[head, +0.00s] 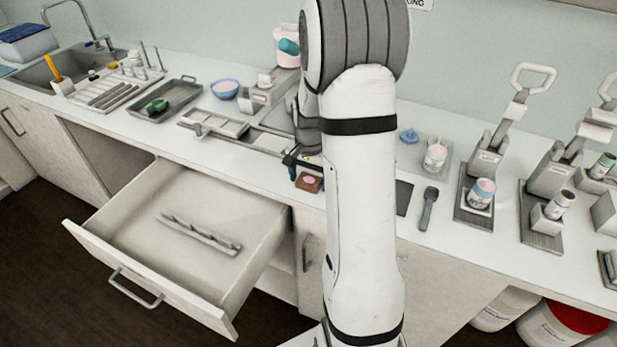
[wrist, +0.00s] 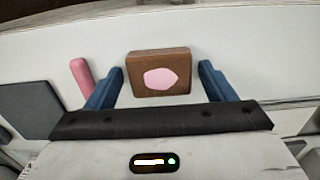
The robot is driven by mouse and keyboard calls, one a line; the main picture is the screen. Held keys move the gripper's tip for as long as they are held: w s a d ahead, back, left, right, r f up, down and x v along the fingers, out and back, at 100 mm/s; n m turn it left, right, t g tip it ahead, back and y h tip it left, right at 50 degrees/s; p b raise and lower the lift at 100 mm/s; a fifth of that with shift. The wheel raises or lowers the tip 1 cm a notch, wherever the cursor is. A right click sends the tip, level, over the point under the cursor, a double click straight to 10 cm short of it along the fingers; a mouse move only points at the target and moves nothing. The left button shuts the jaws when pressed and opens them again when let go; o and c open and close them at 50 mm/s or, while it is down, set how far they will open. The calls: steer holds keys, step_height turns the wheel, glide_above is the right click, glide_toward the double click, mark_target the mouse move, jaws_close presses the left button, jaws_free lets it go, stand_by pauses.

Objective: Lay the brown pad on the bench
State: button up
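The brown pad (wrist: 160,73) is a small square block with a pink patch on top. In the wrist view it lies on the white bench (wrist: 240,80), between the tips of my gripper's two blue fingers (wrist: 162,68). A narrow gap shows on each side, so the gripper looks open around the pad and not closed on it. In the head view the pad (head: 309,183) shows at the bench's front edge, just below my gripper (head: 303,161). My arm hides part of the gripper and the bench behind it.
An open drawer (head: 130,220) with a grey rack inside juts out at the left. A pink stick (wrist: 82,76) and a dark mat (wrist: 30,110) lie left of the pad in the wrist view.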

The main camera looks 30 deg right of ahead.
mark_target(309, 180)
steer(key=shift+o, duration=0.2)
step_height(309, 180, up, 12)
steer(key=s+a+r+n+t, duration=0.1)
steer(key=s+a+r+n, duration=0.1)
steer(key=s+a+n, duration=0.3)
steer(key=s+a+r+n+t, duration=0.2)
steer(key=s+a+n, duration=0.3)
steer(key=s+a, duration=0.4)
steer(key=s, duration=0.5)
steer(key=shift+s+a, duration=0.15)
steer(key=shift+s, duration=0.05)
stand_by(0.6)
